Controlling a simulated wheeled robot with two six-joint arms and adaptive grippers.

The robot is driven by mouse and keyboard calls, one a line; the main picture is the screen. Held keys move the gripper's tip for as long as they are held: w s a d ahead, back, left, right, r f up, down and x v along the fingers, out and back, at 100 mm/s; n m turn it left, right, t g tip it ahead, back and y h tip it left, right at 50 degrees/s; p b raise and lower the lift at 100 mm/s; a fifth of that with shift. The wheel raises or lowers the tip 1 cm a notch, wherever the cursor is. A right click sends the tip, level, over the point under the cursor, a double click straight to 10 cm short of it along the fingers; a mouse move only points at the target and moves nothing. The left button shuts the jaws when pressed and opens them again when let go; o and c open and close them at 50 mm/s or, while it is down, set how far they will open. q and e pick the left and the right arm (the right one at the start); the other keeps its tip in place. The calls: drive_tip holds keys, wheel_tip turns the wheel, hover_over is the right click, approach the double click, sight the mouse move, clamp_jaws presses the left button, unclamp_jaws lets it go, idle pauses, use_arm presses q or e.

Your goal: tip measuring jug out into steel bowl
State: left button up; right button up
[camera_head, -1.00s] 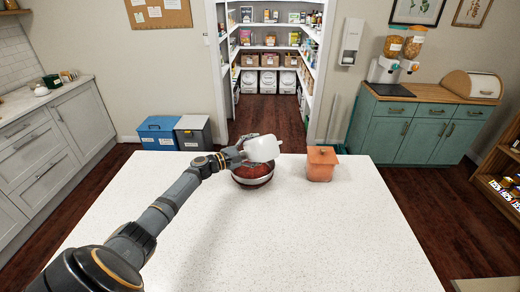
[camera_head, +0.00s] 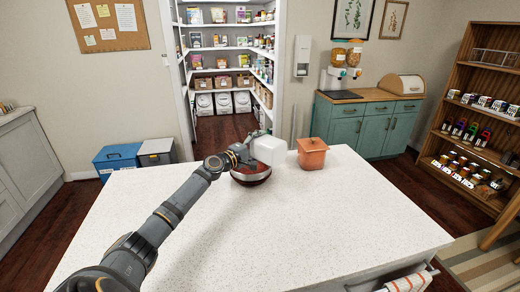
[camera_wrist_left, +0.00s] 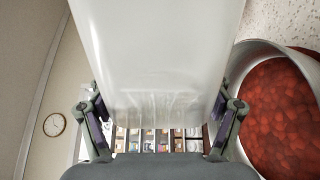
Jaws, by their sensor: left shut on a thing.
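The white translucent measuring jug (camera_head: 268,149) is held tilted above the steel bowl (camera_head: 250,177) in the head view. It also fills the middle of the left wrist view (camera_wrist_left: 155,60). My left gripper (camera_head: 241,156) is shut on the jug; its fingers press on both sides of it in the wrist view. The bowl stands on the white counter, its rim partly hidden by the jug and gripper. Red, lumpy contents (camera_wrist_left: 285,110) show in the bowl. I cannot tell whether anything is left inside the jug. My right gripper is not in view.
An orange lidded canister (camera_head: 312,154) stands on the counter (camera_head: 330,220) just right of the bowl. The front and right of the counter are clear. A blue bin (camera_head: 118,158) and a grey bin (camera_head: 157,151) stand on the floor beyond the counter's left.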

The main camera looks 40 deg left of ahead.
use_arm(q)
drive_tip(key=shift+d+f+m, duration=0.15)
drive_tip(key=shift+d+m, duration=0.25)
drive_tip(key=shift+m, duration=0.5)
drive_tip(key=m, duration=0.1)
drive_tip(key=d+m, duration=0.1)
drive_tip(key=m, duration=0.3)
drive_tip(key=shift+s+d, duration=0.2)
drive_tip(key=shift+d, duration=0.2)
drive_tip(key=d+p, duration=0.1)
drive_tip(key=d+r+m+p, duration=0.1)
drive_tip(key=p, duration=0.1)
drive_tip(key=d+r+m+p, duration=0.1)
drive_tip(key=shift+s+d+p, duration=0.1)
drive_tip(key=shift+s+p, duration=0.15)
drive_tip(key=shift+p, duration=0.1)
drive_tip(key=s+d+r+m+p, duration=0.1)
drive_tip(key=d+m+p, duration=0.3)
drive_tip(key=d, duration=0.4)
drive_tip(key=s+d+r+m+p, duration=0.1)
drive_tip(key=d+r+m+p, duration=0.3)
drive_tip(key=d+p, duration=0.3)
drive_tip(key=shift+d+r+m, duration=0.2)
drive_tip(key=shift+d+m, duration=0.4)
drive_tip(key=shift+m, duration=0.2)
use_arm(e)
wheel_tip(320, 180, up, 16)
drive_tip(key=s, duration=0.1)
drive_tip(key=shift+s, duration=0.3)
